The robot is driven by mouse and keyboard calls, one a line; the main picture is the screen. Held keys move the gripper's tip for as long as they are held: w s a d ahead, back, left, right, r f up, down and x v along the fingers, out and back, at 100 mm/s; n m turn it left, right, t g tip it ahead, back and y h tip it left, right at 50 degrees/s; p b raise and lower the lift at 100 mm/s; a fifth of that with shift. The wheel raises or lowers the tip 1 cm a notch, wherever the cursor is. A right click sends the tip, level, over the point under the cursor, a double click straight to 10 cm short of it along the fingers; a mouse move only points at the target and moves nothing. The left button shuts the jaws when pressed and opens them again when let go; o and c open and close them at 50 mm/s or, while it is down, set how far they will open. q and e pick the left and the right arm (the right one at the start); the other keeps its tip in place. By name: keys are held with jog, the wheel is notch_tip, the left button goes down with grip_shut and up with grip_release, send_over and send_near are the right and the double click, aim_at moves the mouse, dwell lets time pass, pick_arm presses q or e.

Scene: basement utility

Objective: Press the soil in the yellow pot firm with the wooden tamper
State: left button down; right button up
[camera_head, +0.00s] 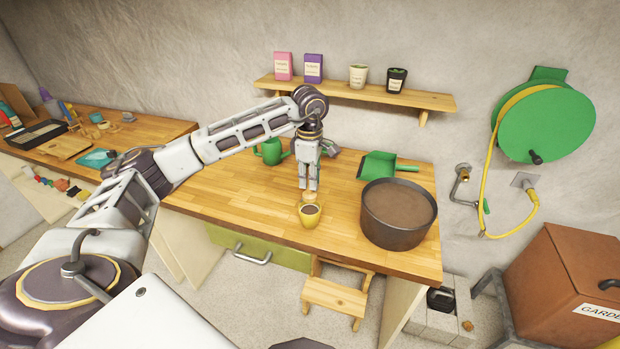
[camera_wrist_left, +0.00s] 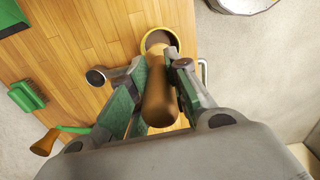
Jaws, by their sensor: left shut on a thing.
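The small yellow pot (camera_head: 309,220), with dark soil showing inside, stands upright near the bench's front edge. Its rim also shows at the top of the left wrist view (camera_wrist_left: 147,36). My left gripper (camera_head: 309,187) points down just behind and above the pot in the head view. It is shut on the wooden tamper (camera_wrist_left: 160,97), whose handle lies between the fingers in the left wrist view. The tamper's pale lower end (camera_head: 309,197) shows at the pot's back rim. I cannot tell whether it touches the soil. My right gripper is not in view.
A large dark tub of soil (camera_head: 398,240) stands right of the pot. A shelf (camera_head: 350,92) hangs above. Bare bench lies left of the pot. A wooden stool (camera_head: 335,296) stands below.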

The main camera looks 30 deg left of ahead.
aim_at(310, 192)
pick_arm(q)
jog(key=shift+m, duration=0.8)
jog(key=shift+f+b, duration=1.4)
jog(key=shift+f, duration=1.4)
jog(key=shift+f+b, duration=0.2)
jog(key=shift+b, duration=0.15)
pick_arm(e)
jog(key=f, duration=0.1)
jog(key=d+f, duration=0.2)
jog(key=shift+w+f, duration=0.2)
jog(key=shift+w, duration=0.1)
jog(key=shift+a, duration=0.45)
